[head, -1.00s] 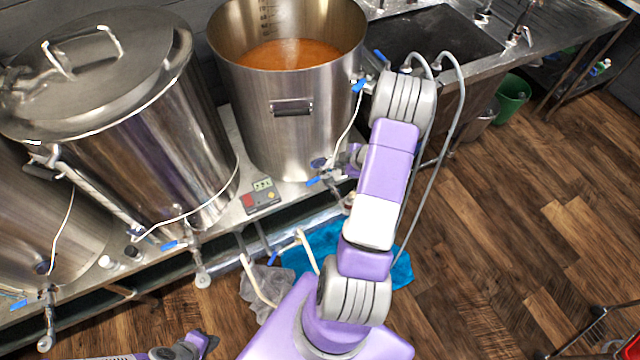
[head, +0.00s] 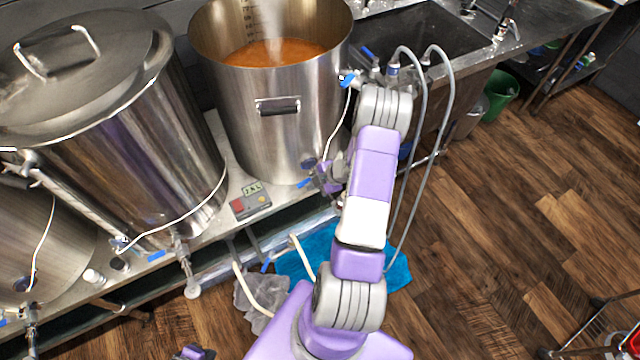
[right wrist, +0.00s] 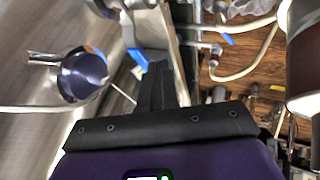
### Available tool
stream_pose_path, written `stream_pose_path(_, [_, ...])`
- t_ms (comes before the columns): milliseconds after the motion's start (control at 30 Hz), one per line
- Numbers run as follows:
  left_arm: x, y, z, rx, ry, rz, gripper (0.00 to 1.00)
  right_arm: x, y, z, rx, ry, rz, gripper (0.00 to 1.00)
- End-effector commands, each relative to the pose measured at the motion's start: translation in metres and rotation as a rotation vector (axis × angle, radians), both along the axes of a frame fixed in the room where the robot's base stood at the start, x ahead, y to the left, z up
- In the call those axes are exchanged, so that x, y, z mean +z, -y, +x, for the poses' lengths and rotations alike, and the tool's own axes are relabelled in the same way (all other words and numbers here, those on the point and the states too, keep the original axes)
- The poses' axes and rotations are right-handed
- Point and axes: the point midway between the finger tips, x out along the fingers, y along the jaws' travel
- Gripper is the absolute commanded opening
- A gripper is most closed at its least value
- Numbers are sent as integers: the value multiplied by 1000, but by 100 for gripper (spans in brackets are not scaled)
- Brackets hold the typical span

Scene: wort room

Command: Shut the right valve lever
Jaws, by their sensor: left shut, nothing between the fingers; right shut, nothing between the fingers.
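The open steel kettle (head: 300,135) holds orange-brown liquid. Its valve, low on its right front, has a blue lever (head: 305,183), also seen in the right wrist view (right wrist: 150,57). My right gripper (head: 326,180) is shut and empty beside that valve, partly hidden by my own arm in the head view. In the right wrist view its dark fingertips (right wrist: 160,68) overlap the lower edge of the lever; I cannot tell whether they touch it. The valve body is mostly hidden in the head view. My left gripper (head: 193,352) is shut at the bottom edge, away from the kettles.
A lidded kettle (head: 130,140) stands to the left, with its own blue lever (head: 156,256). A controller box (head: 250,203) sits on the bench beside the open kettle. A steel sink (head: 425,45) with hoses is at right. The floor at right is mostly clear.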

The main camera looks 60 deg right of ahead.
Motion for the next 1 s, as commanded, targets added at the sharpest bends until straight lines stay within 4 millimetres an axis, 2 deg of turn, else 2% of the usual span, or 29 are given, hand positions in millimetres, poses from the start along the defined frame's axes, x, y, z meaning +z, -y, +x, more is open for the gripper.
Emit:
stream_pose_path(100, [-3, 0, 0, 0, 0, 0, 0, -6, -2, 5, 2, 1, 1, 0])
stream_pose_path(467, [-3, 0, 0, 0, 0, 0, 0, -6, -2, 6, 0, 1, 1, 0])
stream_pose_path(700, [11, 0, 0, 0, 0, 0, 0, -4, 0, 20, 1, 1, 2, 0])
stream_pose_path(1000, [10, 0, 0, 0, 0, 0, 0, -5, 1, 25, 3, 8, 0, 0])
